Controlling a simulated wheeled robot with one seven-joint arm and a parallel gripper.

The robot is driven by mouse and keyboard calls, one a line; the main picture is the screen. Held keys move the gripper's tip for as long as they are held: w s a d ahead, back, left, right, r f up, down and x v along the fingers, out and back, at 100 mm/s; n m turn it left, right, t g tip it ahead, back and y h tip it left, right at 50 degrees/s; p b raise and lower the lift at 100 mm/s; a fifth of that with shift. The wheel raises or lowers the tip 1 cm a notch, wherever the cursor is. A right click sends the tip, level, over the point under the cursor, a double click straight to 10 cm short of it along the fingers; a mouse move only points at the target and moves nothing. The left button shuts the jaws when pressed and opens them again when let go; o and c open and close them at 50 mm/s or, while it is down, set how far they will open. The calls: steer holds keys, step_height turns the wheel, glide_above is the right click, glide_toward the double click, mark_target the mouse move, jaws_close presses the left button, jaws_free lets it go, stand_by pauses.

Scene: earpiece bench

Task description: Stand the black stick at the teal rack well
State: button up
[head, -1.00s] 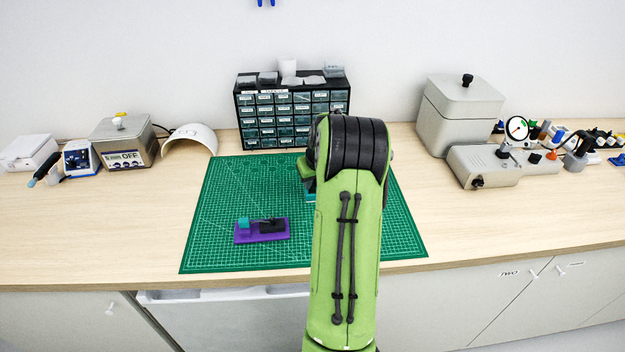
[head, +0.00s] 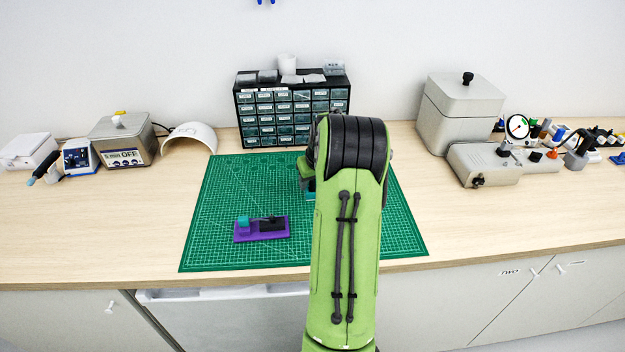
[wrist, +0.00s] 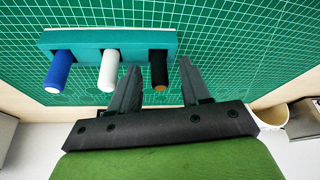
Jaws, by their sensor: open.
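A teal rack (wrist: 85,40) lies across the upper left of the wrist view. A blue stick (wrist: 59,72), a white stick (wrist: 108,72) and the black stick (wrist: 160,68) stand out of its wells in a row. The black stick is in the right-hand well and shows a tan end. My gripper (wrist: 159,76) is open, with one finger on each side of the black stick. Gaps show between the stick and the fingers. In the head view my arm hides the gripper and nearly all of the rack.
A drawer cabinet (head: 290,115) stands behind the mat. Boxes and instruments stand at both sides. The mat's left part is mostly clear.

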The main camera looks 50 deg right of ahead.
steer(key=p+v, duration=0.2)
steer(key=v, duration=1.3)
steer(key=shift+r, duration=0.35)
